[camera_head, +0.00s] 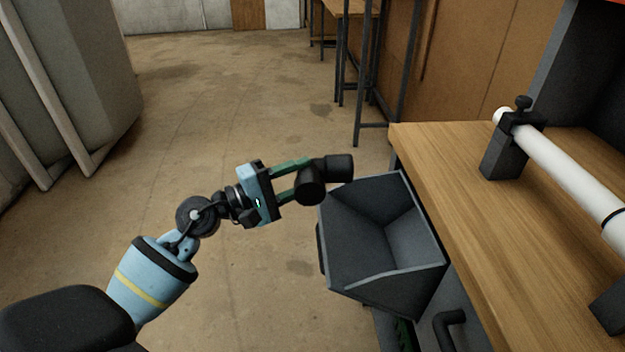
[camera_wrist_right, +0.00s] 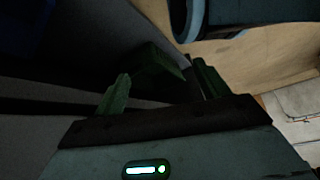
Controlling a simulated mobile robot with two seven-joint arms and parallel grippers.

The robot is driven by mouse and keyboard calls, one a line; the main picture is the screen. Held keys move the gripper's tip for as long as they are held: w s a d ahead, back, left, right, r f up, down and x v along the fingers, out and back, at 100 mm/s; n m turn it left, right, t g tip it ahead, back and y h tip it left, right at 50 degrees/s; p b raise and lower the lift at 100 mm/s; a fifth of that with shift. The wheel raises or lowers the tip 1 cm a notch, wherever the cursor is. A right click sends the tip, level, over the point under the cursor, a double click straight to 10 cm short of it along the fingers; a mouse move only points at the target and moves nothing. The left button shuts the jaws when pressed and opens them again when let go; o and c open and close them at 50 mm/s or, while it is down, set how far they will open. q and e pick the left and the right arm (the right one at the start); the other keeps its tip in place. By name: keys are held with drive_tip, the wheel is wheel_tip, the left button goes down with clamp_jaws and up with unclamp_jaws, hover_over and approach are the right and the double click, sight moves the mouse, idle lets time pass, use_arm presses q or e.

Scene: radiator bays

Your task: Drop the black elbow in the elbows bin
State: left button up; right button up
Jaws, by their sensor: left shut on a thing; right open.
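My left gripper (camera_head: 304,178) is shut on the black elbow (camera_head: 340,166) in the head view. The elbow is a short bent black pipe piece, held at the far left corner of a dark grey open-topped bin (camera_head: 437,266). In the picture the elbow overlaps that corner of the rim; its exact height above it is hard to tell. The inside of the bin that shows looks empty. No label shows on it. My right gripper (camera_wrist_right: 160,85) is open in the right wrist view, with its green fingers apart in a dark area. I cannot make out anything held there.
A wooden workbench (camera_head: 450,185) stands right of the bin. A white pipe (camera_head: 565,168) lies in a black clamp (camera_head: 512,143) on it. A dark curved handle (camera_head: 450,326) shows below the bin. Grey panels (camera_head: 65,80) stand at the left, with open floor (camera_head: 210,100) between.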

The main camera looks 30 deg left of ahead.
use_arm(q)
drive_tip(key=shift+w+a+r+y, duration=0.1)
drive_tip(key=shift+w+a+y, duration=0.05)
drive_tip(key=shift+a+y, duration=0.2)
